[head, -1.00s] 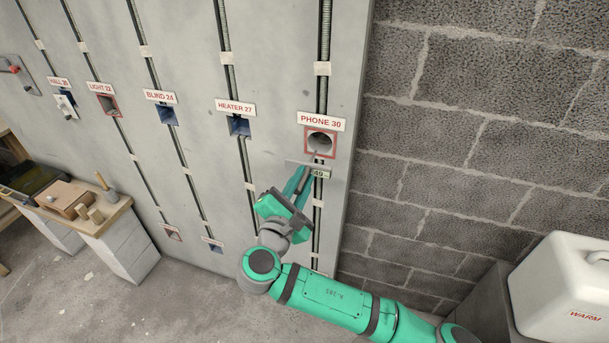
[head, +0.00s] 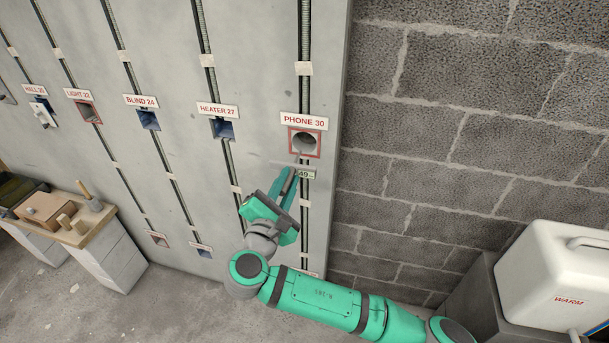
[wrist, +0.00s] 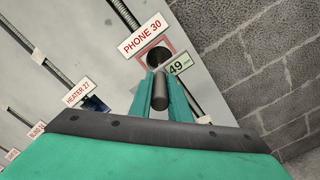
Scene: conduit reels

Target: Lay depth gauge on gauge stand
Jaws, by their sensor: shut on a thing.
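My gripper (head: 289,182) is shut on the depth gauge (wrist: 160,92), which shows as a grey cylinder between the teal fingers in the wrist view. On the wooden bench at the left, a pair of short pale posts (head: 69,222) may be the gauge stand; I cannot be sure.
The bench top (head: 100,218) also holds a brown block (head: 45,207) and an upright peg tool (head: 87,192). More labelled wall boxes, such as HEATER 27 (head: 222,128), lie left of PHONE 30. A white container (head: 560,275) stands at the right. Floor is clear between.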

